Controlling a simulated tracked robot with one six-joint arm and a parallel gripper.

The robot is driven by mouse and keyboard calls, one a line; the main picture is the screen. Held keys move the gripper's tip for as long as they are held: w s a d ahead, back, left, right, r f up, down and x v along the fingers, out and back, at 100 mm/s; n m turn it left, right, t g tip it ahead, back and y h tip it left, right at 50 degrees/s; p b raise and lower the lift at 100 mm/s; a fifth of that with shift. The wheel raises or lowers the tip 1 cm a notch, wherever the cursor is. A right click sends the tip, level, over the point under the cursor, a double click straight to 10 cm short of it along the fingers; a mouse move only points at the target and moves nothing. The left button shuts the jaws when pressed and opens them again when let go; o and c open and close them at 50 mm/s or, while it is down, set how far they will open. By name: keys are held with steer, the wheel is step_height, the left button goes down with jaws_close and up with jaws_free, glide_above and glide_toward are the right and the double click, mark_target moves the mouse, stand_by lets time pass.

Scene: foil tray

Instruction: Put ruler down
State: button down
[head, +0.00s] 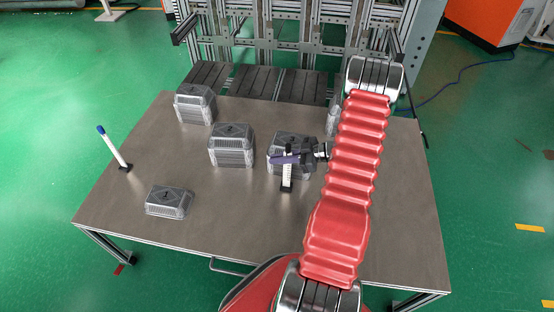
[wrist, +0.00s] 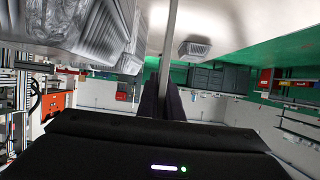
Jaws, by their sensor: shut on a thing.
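A white ruler (head: 287,179) with dark markings and a dark lower end stands roughly upright, in front of a foil tray stack near the middle of the table. My gripper (head: 286,158), with dark purple fingers, reaches in from the right and is shut on the ruler's upper part. In the wrist view the fingers (wrist: 163,100) close on the ruler, a thin grey strip (wrist: 168,45) seen nearly edge-on. I cannot tell whether its lower end touches the table. The fingers hide part of the ruler.
Foil tray stacks stand on the grey table (head: 240,222) at the back left (head: 195,104), in the middle (head: 231,146) and behind my gripper (head: 292,141). A lower foil tray (head: 168,201) is at front left. A blue-topped white stick (head: 113,148) stands at the left. The front middle is clear.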

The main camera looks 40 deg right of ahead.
steer(key=shift+f, duration=0.1)
steer(key=c, duration=1.9)
jaws_free()
steer(key=v, duration=1.2)
